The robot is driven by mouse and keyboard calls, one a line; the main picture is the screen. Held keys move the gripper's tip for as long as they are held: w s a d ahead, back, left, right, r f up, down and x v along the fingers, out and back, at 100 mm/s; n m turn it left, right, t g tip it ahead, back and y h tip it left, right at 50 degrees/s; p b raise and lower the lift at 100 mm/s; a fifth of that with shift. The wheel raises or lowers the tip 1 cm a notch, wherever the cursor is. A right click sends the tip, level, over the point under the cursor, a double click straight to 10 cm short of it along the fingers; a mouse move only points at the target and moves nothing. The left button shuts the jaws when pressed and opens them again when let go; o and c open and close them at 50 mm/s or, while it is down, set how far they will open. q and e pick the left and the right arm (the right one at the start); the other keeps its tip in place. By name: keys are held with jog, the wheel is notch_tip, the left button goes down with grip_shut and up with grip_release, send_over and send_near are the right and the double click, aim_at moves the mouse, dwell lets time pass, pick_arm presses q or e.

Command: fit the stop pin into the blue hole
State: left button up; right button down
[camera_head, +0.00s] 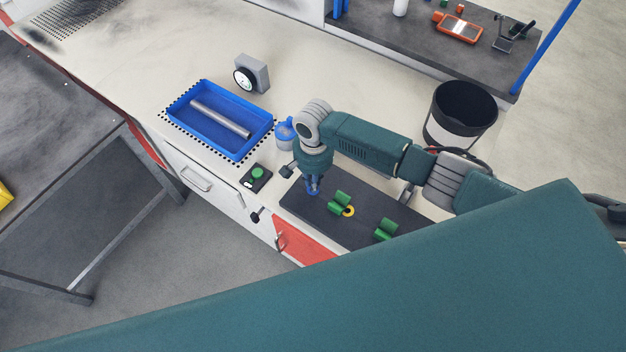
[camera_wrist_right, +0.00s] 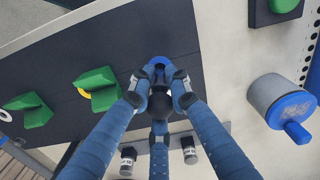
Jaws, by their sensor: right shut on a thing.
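My right gripper (camera_head: 312,188) points down over the left end of a dark plate (camera_head: 365,232), right at the blue-ringed hole (camera_head: 314,192). In the right wrist view its fingers (camera_wrist_right: 160,92) are shut around the stop pin (camera_wrist_right: 160,105), of which a dark, rounded end shows. The blue ring also shows there (camera_wrist_right: 160,62), just beyond the fingertips. The pin's far end is hidden, so I cannot tell whether it is in the hole. My left gripper is not in view.
Green blocks (camera_head: 339,202) (camera_head: 386,230) and a yellow ring (camera_head: 348,211) are on the plate. A blue-topped grey cylinder (camera_wrist_right: 283,104) stands close by. A blue tray (camera_head: 181,108) holds a metal bar. A green button box (camera_head: 257,176) sits near the bench edge.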

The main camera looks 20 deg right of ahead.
jog(key=shift+f, duration=0.5)
jog(key=c, duration=1.6)
grip_release()
jog(key=shift+o, duration=0.2)
jog(key=shift+r, duration=0.15)
notch_tip(320, 180, up, 12)
jog(key=shift+f, duration=0.1)
